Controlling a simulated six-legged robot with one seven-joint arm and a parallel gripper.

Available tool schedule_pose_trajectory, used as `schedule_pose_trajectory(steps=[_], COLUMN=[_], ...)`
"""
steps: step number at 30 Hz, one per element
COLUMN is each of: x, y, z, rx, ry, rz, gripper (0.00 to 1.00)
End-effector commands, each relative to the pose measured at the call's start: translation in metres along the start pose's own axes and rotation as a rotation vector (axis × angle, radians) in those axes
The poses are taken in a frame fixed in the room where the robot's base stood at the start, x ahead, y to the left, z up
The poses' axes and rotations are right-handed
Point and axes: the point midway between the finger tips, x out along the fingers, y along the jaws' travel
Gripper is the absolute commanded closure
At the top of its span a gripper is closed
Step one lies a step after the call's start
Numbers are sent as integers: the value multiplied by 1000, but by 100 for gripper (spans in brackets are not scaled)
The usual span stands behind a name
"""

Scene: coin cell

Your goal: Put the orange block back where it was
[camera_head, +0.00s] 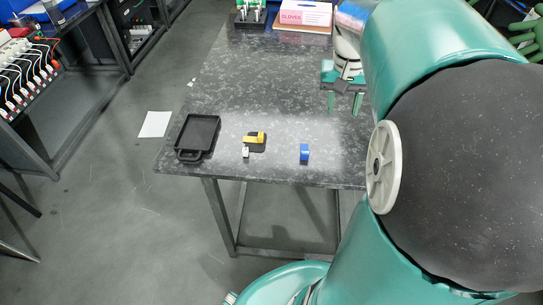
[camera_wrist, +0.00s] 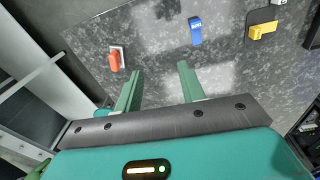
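The orange block (camera_wrist: 115,60) shows in the wrist view, left of and beyond my fingers, with a pale patch or pad (camera_wrist: 121,51) at its side. Whether it rests on that patch or beside it I cannot tell. In the head view the block is not visible; my arm covers that side of the table. My gripper (camera_head: 344,108) hangs over the speckled dark table (camera_head: 270,85). Its two green fingers are wide apart with nothing between them, as the wrist view (camera_wrist: 160,68) also shows. It is apart from the orange block.
A blue block (camera_head: 304,152) stands near the table's front edge. A yellow block (camera_head: 254,138) sits on a small dark pad, with a white piece (camera_head: 246,153) in front. A black tray (camera_head: 198,132) lies at the left. A glove box (camera_head: 305,14) is at the back. The table middle is clear.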

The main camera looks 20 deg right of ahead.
Motion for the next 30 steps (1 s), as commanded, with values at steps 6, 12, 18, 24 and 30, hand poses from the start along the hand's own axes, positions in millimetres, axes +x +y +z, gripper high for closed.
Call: schedule_pose_trajectory(steps=[6,12,18,24,30], x=[-23,-29,-24,-21,-21], y=[-71,-112,-132,-136,-136], z=[66,131,177,189,188], rx=[-217,-403,-540,-576,-574], ry=[174,323,421,444,443], rz=[-23,-107,-205,-236,-235], gripper=[60,60,60,60,60])
